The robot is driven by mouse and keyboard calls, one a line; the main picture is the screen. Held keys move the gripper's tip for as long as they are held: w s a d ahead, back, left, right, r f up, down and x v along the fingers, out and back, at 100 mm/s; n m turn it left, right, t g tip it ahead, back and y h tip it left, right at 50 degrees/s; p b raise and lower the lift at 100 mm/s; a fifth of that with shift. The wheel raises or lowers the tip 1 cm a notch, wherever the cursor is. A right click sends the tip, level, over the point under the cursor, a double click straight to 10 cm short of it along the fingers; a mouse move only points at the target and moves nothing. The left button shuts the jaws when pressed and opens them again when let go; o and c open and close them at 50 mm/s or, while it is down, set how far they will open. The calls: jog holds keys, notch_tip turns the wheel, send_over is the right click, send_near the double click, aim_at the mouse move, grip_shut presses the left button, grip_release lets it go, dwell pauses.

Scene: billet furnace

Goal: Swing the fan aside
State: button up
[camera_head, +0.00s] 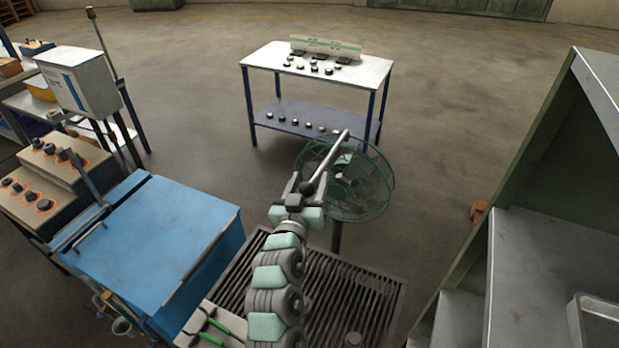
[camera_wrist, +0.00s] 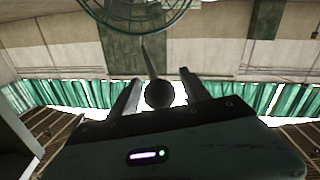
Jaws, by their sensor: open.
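The fan (camera_head: 358,190) is a round green wire cage on a dark post, standing beyond the slatted grate. A pale metal rod (camera_head: 331,155) sticks out from it toward me and ends in a dark round knob (camera_head: 307,188). My gripper (camera_head: 308,184) is at this knob, with its jaws open. In the wrist view, the knob (camera_wrist: 159,95) lies between the two spread fingers, with a gap visible on each side. The fan cage (camera_wrist: 135,12) shows along the top edge there. I cannot tell how deep the knob sits between the fingers.
A blue-topped cabinet (camera_head: 160,235) stands at left, beside a control panel (camera_head: 40,190) with knobs. A slatted grate (camera_head: 370,285) lies under my arm. A white-topped table (camera_head: 270,58) with small dark parts stands behind the fan. Grey-green shelving (camera_head: 550,240) fills the right.

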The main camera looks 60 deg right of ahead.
jog(key=shift+d, duration=0.25)
grip_shut()
dwell(0.5)
dwell(0.9)
